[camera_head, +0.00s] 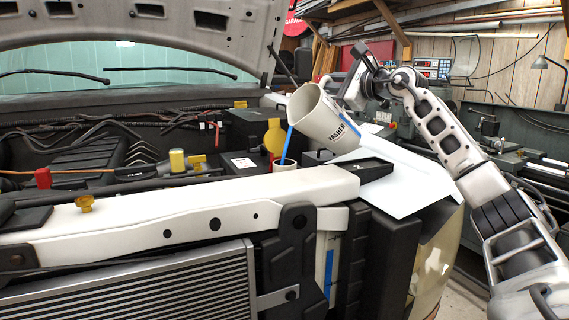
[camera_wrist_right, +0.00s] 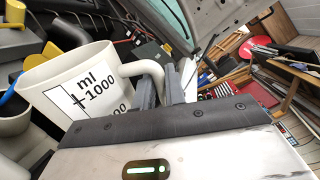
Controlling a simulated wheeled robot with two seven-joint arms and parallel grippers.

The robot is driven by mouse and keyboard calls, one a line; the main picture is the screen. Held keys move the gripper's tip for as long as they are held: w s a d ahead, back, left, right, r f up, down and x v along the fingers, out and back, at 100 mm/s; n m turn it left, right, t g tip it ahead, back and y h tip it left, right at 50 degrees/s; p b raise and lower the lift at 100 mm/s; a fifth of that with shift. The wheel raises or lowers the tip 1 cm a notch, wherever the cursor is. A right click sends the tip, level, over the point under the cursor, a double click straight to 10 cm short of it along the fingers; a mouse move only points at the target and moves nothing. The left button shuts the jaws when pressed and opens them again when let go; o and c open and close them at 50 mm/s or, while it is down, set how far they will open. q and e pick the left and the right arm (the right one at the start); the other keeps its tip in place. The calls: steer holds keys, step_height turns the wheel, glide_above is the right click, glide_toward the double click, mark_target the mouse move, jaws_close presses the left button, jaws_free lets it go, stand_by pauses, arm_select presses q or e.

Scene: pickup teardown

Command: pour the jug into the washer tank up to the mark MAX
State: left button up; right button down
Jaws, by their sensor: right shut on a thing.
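The off-white jug (camera_head: 322,122), with "WASHER" lettering and a blue level strip, is tilted to the left in the head view. A blue stream (camera_head: 287,145) runs from its lip into the tank's filler neck (camera_head: 285,166). The washer tank (camera_head: 322,252) shows below, behind the front panel, with a blue level strip (camera_head: 328,274); its marks are too small to read. My right gripper (camera_head: 346,92) is shut on the jug's handle. The wrist view shows the jug (camera_wrist_right: 75,85) with an "ml 1000" scale and its handle (camera_wrist_right: 147,70) between the fingers (camera_wrist_right: 160,92). My left gripper is not in view.
A yellow round cap (camera_head: 274,136) stands behind the neck. A black tray (camera_head: 361,170) lies right of it on the white fender (camera_head: 415,185). The raised hood (camera_head: 130,30) overhangs the bay. The white crossbar (camera_head: 170,212) runs along the front.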

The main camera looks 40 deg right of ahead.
steer(key=shift+a+r+n+b, duration=0.3)
steer(key=shift+a+n, duration=0.3)
steer(key=shift+n, duration=0.3)
stand_by(3.4)
